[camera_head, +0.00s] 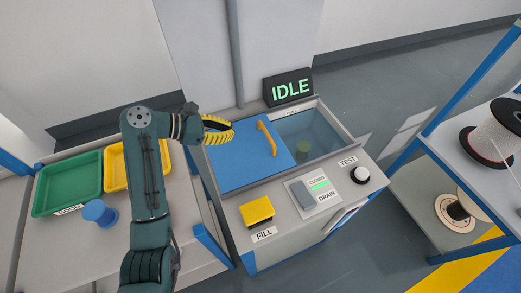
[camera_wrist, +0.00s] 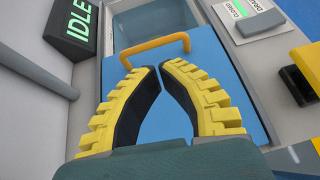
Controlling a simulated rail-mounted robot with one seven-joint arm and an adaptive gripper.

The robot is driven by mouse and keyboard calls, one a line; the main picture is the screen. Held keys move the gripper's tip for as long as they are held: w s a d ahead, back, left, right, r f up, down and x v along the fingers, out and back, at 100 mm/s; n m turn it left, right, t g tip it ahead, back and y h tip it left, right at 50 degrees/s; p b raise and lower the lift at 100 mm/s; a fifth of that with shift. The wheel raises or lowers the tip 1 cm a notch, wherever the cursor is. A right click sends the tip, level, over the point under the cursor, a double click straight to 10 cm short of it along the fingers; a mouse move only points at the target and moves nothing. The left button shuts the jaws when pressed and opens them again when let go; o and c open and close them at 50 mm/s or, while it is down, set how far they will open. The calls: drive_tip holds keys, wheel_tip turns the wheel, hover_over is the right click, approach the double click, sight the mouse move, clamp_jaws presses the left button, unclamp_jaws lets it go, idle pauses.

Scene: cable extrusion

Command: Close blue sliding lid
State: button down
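The blue sliding lid (camera_head: 243,163) covers the left part of the tank, and the right part of the tank stands open. An orange handle (camera_head: 267,138) is fixed near the lid's right edge. My gripper (camera_head: 231,132) is above the lid, to the left of the handle. In the wrist view, its yellow fingers (camera_wrist: 160,68) come together at the tips with nothing between them. There the handle (camera_wrist: 155,46) lies just beyond the fingertips, and the blue lid (camera_wrist: 205,60) is behind them. The gripper does not appear to hold the handle.
The open tank (camera_head: 312,130) shows liquid and a dark round part inside. An IDLE display (camera_head: 289,88) stands behind it. A yellow FILL button (camera_head: 257,211), a grey DRAIN switch (camera_head: 303,194) and a white TEST knob (camera_head: 360,175) line the front. Green and yellow trays (camera_head: 68,183) are at left.

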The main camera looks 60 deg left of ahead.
sight(257, 141)
drive_tip(key=shift+n+y, duration=0.4)
drive_tip(key=s+a+f, duration=0.1)
drive_tip(key=s, duration=0.1)
drive_tip(key=s+a+f+b, duration=0.1)
drive_tip(key=shift+s+f, duration=0.35)
drive_tip(key=b+x, duration=0.1)
drive_tip(key=x, duration=0.3)
drive_tip(key=b+x, duration=0.2)
drive_tip(key=x, duration=0.2)
drive_tip(key=r+b+x, duration=0.1)
drive_tip(key=x, duration=0.4)
drive_tip(key=shift+w+b, duration=0.4)
drive_tip(key=shift+w, duration=0.4)
drive_tip(key=shift+r, duration=0.15)
